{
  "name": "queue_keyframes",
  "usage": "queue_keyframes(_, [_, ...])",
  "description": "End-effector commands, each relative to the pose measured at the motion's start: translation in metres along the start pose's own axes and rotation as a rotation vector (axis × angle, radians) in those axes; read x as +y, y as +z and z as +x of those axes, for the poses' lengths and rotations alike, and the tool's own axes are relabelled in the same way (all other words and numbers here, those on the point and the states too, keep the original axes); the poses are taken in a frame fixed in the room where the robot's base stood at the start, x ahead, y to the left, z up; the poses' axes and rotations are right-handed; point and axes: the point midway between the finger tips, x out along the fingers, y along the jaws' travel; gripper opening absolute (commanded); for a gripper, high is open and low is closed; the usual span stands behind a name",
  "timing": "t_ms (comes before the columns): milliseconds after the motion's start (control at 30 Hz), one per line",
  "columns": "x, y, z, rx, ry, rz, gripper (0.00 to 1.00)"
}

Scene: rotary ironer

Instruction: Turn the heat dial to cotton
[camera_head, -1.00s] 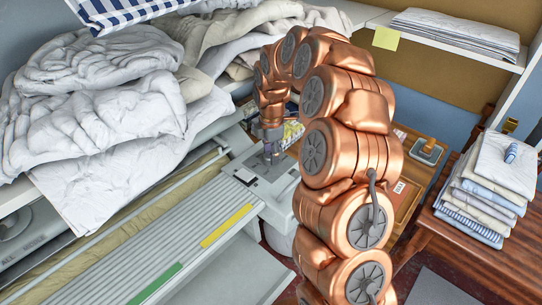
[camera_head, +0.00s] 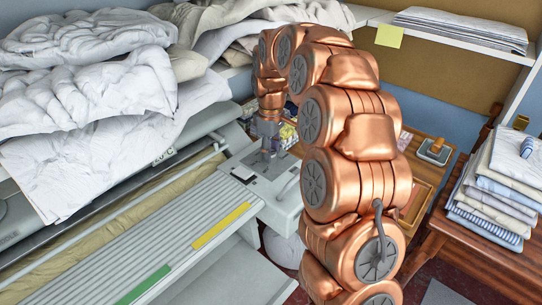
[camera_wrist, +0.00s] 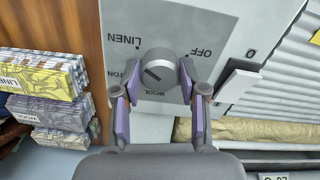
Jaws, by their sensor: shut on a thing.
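The heat dial (camera_wrist: 157,62) is a round grey knob on a pale control panel (camera_wrist: 226,30). The labels LINEN, OFF and WOOL show around it, and a label ending in "TON" is partly hidden behind the left finger. A short dark mark on the dial's face points toward the lower left, roughly between the "TON" label and WOOL. My gripper (camera_wrist: 157,78) is shut on the dial, with one purple-padded finger at each side. In the head view my gripper (camera_head: 268,158) reaches down to the panel and hides the dial.
The ironer's ribbed surface (camera_head: 150,238) lies left of the panel. Crumpled white linens (camera_head: 85,90) are heaped above it. Labelled packs (camera_wrist: 42,82) stand left of the panel. Folded cloths (camera_head: 495,185) are stacked on a wooden table at right.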

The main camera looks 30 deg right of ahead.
Motion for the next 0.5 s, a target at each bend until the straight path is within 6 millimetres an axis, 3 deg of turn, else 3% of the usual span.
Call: queue_keyframes(500, [-0.002, 0.0, 0.0025, 0.0, 0.0, 0.491, 0.07])
